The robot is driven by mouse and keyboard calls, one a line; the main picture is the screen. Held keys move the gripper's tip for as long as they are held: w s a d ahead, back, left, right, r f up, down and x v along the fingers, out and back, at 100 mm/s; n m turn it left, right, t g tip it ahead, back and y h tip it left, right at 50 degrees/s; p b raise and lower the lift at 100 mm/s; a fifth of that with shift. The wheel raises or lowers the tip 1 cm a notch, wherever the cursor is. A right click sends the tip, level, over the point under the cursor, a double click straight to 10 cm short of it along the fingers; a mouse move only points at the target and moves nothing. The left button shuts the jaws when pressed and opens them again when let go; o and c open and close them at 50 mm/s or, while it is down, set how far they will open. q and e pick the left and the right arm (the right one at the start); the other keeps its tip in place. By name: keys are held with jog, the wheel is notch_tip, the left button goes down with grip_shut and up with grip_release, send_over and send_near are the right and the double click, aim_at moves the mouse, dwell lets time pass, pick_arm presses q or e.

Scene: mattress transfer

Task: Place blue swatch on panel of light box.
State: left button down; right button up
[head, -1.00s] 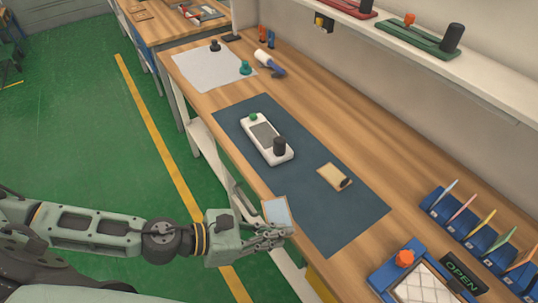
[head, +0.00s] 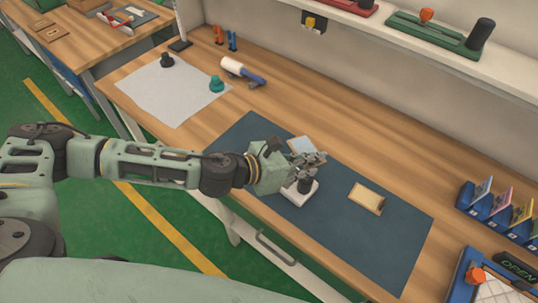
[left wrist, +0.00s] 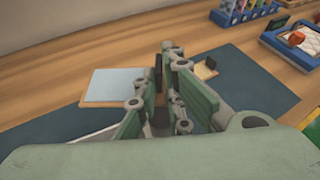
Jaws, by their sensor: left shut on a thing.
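The blue swatch (head: 302,145), a pale blue square with a wooden edge, is in my left gripper (head: 312,165) above the dark mat. In the left wrist view the swatch (left wrist: 118,84) shows face-on beside the finger links (left wrist: 160,85), which are shut on its edge. The white light box (head: 302,197) lies under my left gripper and wrist. Its near end and black knob (head: 305,185) show; its panel and green knob are hidden. I cannot tell how high the swatch is above it. My right gripper is not in view.
A tan block with a dark end (head: 366,198) lies on the blue-grey mat (head: 385,250), right of the light box. Blue racks of coloured swatches (head: 505,220) stand far right, with an OPEN sign (head: 517,267). A white sheet (head: 165,98) and white-and-blue tool (head: 242,71) lie at left.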

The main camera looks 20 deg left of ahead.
pick_arm(q)
jog(key=shift+a+f, duration=0.2)
jog(key=a+f, duration=0.1)
jog(key=a, duration=0.1)
jog(key=s+a+f+b, duration=0.1)
jog(key=a+f, duration=0.1)
jog(key=a+f+b, duration=0.1)
jog(key=a, duration=0.1)
jog(key=shift+s+a+f, duration=0.15)
jog(key=shift+s+f, duration=0.05)
jog(key=shift+f, duration=0.1)
jog(key=a, duration=0.1)
jog(key=a+f+b, duration=0.2)
jog(key=a, duration=0.1)
jog(key=shift+s, duration=0.3)
notch_tip(320, 180, down, 3)
jog(key=shift+f+b, duration=0.15)
jog(key=shift+b, duration=0.35)
jog(key=shift+f, duration=0.25)
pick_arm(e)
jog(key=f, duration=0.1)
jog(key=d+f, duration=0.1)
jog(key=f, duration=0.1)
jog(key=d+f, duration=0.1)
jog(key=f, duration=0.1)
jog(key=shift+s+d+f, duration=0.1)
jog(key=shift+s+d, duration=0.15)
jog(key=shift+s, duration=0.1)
